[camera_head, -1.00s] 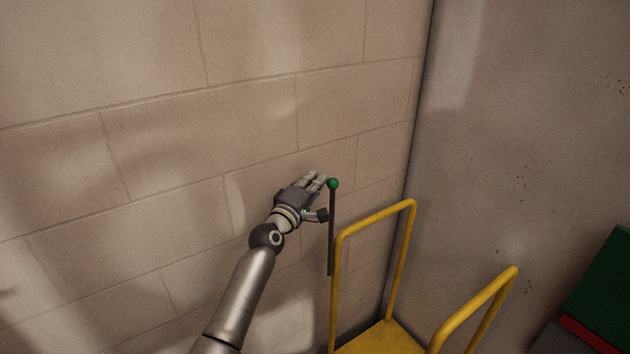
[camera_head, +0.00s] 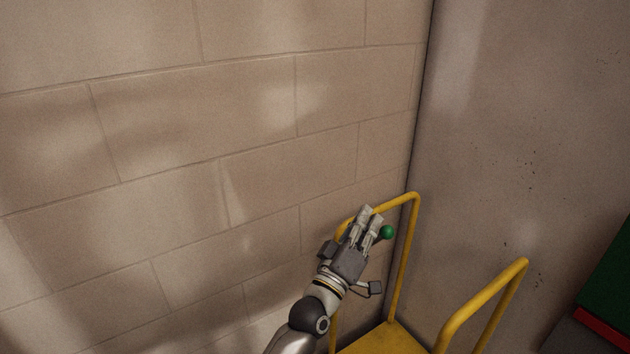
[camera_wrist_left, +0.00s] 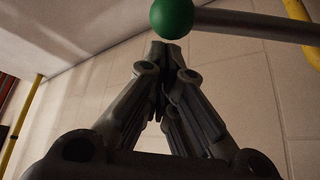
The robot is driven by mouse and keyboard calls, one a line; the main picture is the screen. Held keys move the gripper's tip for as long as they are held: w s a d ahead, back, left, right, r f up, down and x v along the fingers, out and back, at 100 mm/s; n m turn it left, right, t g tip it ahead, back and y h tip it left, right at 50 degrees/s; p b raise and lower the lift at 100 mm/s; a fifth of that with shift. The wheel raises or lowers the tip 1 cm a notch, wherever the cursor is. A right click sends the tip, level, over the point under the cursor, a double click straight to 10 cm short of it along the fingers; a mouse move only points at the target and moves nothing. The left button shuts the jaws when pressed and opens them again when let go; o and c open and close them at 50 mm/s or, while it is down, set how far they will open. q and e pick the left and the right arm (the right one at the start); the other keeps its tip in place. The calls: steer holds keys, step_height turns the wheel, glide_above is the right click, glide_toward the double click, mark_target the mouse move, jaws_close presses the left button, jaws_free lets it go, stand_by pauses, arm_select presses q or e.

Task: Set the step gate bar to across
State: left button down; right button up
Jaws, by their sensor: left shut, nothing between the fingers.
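The gate bar is a grey rod with a green ball on its end. In the head view only the green ball (camera_head: 386,232) shows, just right of my left gripper's fingers; the rod is hidden behind the hand. My left gripper (camera_head: 369,217) is shut and empty in front of the step's yellow left handrail (camera_head: 408,245). In the left wrist view the ball (camera_wrist_left: 172,18) sits just beyond the shut fingertips (camera_wrist_left: 166,54), and the rod (camera_wrist_left: 255,23) runs from it to the right. I cannot tell whether fingers and ball touch. My right gripper is not in view.
The yellow step platform (camera_head: 375,342) stands in the corner by the block wall (camera_head: 180,200) and the grey wall (camera_head: 520,140). A second yellow handrail (camera_head: 485,303) rises on its right. A green and red object (camera_head: 612,290) is at the right edge.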

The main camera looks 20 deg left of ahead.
arm_select(q)
steer(key=s+d+f+m+h+b, duration=0.2)
steer(key=s+d+f+m+b, duration=0.2)
steer(key=d+f+b, duration=0.2)
steer(key=s+d+f+m+h+b, duration=0.3)
steer(key=s+d+f+m+b, duration=0.1)
steer(key=f, duration=0.5)
steer(key=shift+s+d+f+m+b, duration=0.35)
steer(key=shift+s+d+b, duration=0.25)
steer(key=shift+d+b, duration=0.35)
steer(key=shift+a, duration=0.1)
steer(key=v, duration=1.2)
steer(key=shift+a+r, duration=0.1)
